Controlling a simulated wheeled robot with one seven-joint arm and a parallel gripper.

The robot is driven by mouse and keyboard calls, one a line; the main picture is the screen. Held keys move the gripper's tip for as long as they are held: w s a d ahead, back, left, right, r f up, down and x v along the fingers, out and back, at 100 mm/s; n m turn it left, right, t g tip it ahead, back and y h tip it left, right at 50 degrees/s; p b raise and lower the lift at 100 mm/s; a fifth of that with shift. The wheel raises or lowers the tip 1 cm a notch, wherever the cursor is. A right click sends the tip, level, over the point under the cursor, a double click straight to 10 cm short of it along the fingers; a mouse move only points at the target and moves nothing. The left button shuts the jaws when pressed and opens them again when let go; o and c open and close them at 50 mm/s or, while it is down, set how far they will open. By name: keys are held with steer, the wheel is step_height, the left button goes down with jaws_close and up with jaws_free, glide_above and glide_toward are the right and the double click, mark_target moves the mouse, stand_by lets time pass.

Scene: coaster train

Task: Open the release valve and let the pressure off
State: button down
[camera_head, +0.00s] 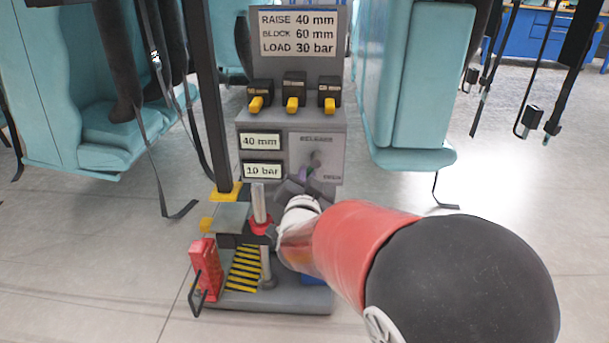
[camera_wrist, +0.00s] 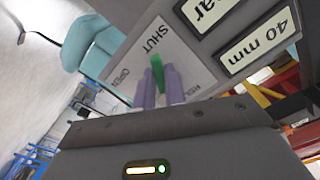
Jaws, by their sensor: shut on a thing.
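The release valve's green handle (camera_wrist: 157,68) sits on a grey panel (camera_wrist: 172,52) marked SHUT, OPEN and RELEASE. My gripper's two purple fingers (camera_wrist: 160,86) are shut on the handle, one on each side. In the wrist view the handle's tip lies between the SHUT and OPEN words; I cannot tell its exact setting. In the head view my gripper (camera_head: 309,170) reaches the panel (camera_head: 329,150) on the console's right side, and the handle is mostly hidden. Beside it, the upper display (camera_head: 260,141) reads 40 mm and the lower display (camera_head: 263,171) reads 10 bar.
A sign (camera_head: 298,33) reads raise 40 mm, block 60 mm, load 30 bar. Several yellow levers (camera_head: 292,105) sit below it. A red block with a handle (camera_head: 206,268) stands at the lower left. Teal seats (camera_head: 411,80) with hanging straps flank the console.

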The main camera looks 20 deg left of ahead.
steer(key=d+n+p, duration=0.1)
steer(key=n, duration=0.3)
steer(key=d+n+p, duration=0.1)
steer(key=n, duration=0.3)
steer(key=d+n+p, duration=0.1)
steer(key=n, duration=0.2)
steer(key=shift+w+d+n+p, duration=0.25)
steer(key=shift+w+n+p, duration=0.15)
steer(key=shift+w+d+r+n+p, duration=0.15)
steer(key=shift+n+p, duration=0.1)
steer(key=shift+n, duration=0.4)
steer(key=shift+s+d+n+p, duration=0.15)
steer(key=shift+n+p, duration=0.1)
steer(key=shift+n, duration=0.35)
steer(key=shift+w+d+r+n+p, duration=0.15)
steer(key=shift+n+p, duration=0.1)
steer(key=shift+n, duration=0.4)
steer(key=c, duration=1.5)
jaws_free()
steer(key=shift+o, duration=0.2)
